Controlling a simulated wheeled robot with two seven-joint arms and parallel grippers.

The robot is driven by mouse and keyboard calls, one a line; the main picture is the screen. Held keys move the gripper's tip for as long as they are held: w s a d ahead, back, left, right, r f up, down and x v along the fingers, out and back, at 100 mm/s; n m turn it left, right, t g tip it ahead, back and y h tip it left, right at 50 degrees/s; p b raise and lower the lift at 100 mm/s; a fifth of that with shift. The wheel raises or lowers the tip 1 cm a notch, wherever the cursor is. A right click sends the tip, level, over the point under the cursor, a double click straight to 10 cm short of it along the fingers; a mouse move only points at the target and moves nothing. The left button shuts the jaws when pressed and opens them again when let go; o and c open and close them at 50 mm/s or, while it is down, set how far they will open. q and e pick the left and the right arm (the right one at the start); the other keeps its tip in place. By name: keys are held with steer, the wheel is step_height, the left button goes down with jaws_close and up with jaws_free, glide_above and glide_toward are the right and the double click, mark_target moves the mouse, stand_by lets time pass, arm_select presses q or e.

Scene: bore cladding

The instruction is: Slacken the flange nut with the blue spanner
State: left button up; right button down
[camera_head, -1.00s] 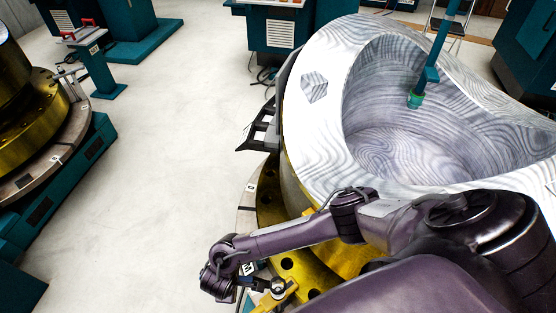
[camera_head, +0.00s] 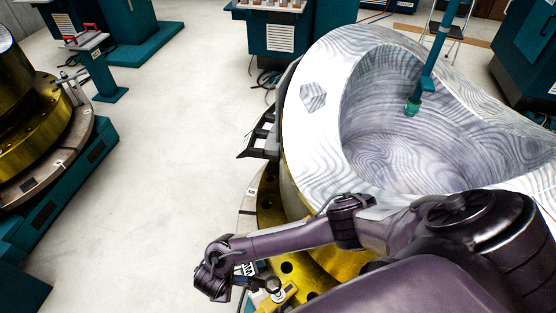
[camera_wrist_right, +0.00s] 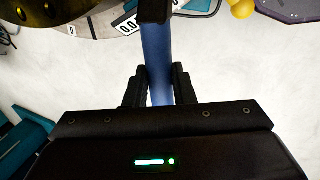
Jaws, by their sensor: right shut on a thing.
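My right gripper (camera_wrist_right: 158,88) is shut on the blue spanner (camera_wrist_right: 157,50), whose handle runs up between the two fingers and out of the top of the wrist view. In the head view the right arm reaches in from the lower right, and the gripper (camera_head: 238,282) is low, beside the yellow flange. The spanner's dark head (camera_head: 271,285) is small there, at a yellow block (camera_head: 280,297) on the flange. I cannot make out the flange nut or tell whether the spanner is seated around it. My left gripper is not in view.
A large pale, swirl-patterned hollow part (camera_head: 312,150) stands on the yellow flange (camera_head: 270,205), with a teal boring tool (camera_head: 413,106) in its bore. A black bracket (camera_head: 262,135) sticks out at its left. Pale floor (camera_head: 180,170) is clear to the left, up to another brass-coloured machine (camera_head: 50,125).

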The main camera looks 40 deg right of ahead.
steer(key=shift+w+a+r+p, duration=0.5)
steer(key=shift+w+a+r, duration=0.6)
steer(key=shift+a, duration=0.3)
